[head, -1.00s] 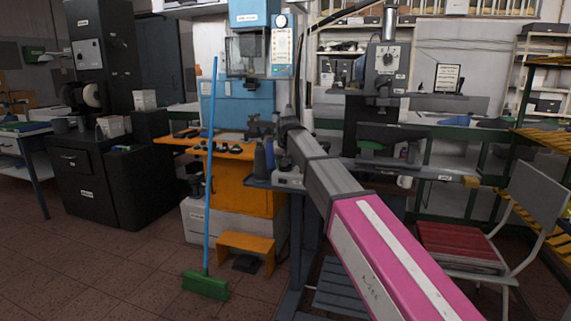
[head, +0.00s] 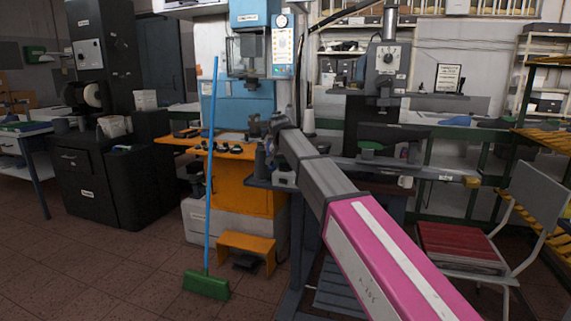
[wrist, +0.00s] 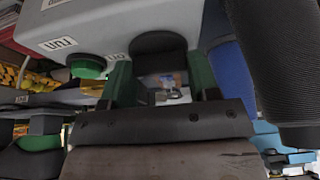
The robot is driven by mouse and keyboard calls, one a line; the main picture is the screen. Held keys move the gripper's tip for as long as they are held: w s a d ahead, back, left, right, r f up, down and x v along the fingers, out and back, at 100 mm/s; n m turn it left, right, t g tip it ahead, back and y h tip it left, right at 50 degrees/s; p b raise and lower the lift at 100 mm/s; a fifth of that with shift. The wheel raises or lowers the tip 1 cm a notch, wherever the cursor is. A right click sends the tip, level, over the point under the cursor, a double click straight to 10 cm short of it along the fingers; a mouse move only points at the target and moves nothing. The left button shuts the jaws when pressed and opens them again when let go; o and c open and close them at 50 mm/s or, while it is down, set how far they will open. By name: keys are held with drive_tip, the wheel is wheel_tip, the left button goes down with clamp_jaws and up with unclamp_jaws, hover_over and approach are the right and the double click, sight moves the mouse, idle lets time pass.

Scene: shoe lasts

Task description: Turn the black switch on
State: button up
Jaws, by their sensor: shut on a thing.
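A pale grey control box (wrist: 95,28) fills the upper left of the wrist view. It carries a round green button (wrist: 88,68), white labels that appear upside down, and the black switch (wrist: 158,43). My gripper (wrist: 160,70) has its two green fingers on either side of the switch and is shut on it. Which way the switch is turned cannot be made out. In the head view the box (head: 284,179) shows only in part beside my grey and pink arm. My gripper cannot be made out clearly there.
A blue bottle (wrist: 230,70) and a ribbed black bottle (wrist: 282,60) stand close to my gripper on the right of the wrist view. In the head view, a blue broom (head: 210,150) stands left, an orange stool (head: 246,246) below, and a red-seated chair (head: 455,245) right.

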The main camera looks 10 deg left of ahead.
drive_tip(key=o, duration=0.9)
drive_tip(key=v, duration=1)
drive_tip(key=shift+s+r, duration=0.1)
drive_tip(key=shift+r, duration=0.3)
drive_tip(key=shift+s, duration=0.1)
